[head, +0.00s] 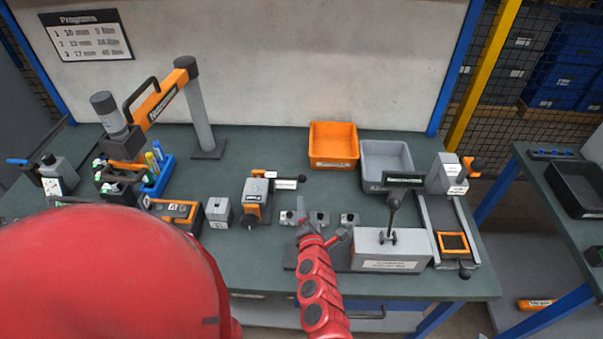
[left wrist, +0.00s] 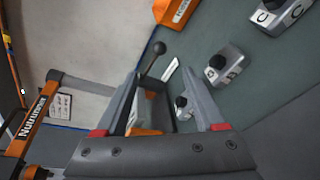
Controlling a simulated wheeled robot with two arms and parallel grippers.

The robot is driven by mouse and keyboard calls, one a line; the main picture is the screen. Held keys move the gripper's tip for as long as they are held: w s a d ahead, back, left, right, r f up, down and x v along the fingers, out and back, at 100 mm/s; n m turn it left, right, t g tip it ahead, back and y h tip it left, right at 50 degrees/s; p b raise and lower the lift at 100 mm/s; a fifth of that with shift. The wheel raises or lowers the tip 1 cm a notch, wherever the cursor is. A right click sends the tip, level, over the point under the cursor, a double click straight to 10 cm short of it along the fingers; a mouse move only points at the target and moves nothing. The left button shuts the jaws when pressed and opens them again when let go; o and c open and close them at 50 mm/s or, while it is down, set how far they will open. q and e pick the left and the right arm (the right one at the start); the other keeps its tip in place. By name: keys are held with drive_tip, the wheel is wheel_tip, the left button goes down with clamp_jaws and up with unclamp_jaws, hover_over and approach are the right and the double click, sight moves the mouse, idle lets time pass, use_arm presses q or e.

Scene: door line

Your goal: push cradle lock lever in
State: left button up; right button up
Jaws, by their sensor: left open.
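The cradle (head: 256,198) is a small grey and orange unit on the green bench. Its lock lever (head: 288,178) sticks out to the right with a dark ball end. In the left wrist view the lever (left wrist: 155,58) is dark with a round ball, rising beyond the fingers beside a white label. My left gripper (head: 320,228) is at the bench's front, right of and nearer than the cradle. The left wrist view shows its two fingers (left wrist: 163,90) apart, with the cradle seen between them and partly hidden. Nothing is held. My right gripper is out of view.
Several small grey lettered blocks (head: 318,219) stand close by the left gripper. A grey box with an upright ball-ended lever (head: 391,249) stands to the right. An orange bin (head: 333,160) and a grey bin (head: 385,157) are behind. A grey post (head: 199,115) stands at back left.

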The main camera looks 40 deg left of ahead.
use_arm(q)
approach(303, 182)
drive_tip(key=x, duration=0.3)
drive_tip(key=shift+a+r, duration=0.1)
drive_tip(key=shift+r, duration=0.1)
drive_tip(key=b+x, duration=0.1)
drive_tip(key=x, duration=0.6)
drive_tip(key=shift+w+a+f+b, duration=0.1)
drive_tip(key=shift+w+f+b, duration=0.15)
drive_tip(key=shift+b, duration=0.15)
drive_tip(key=shift+w+a, duration=0.4)
drive_tip(key=shift+a, duration=0.1)
clamp_jaws()
idle(0.4)
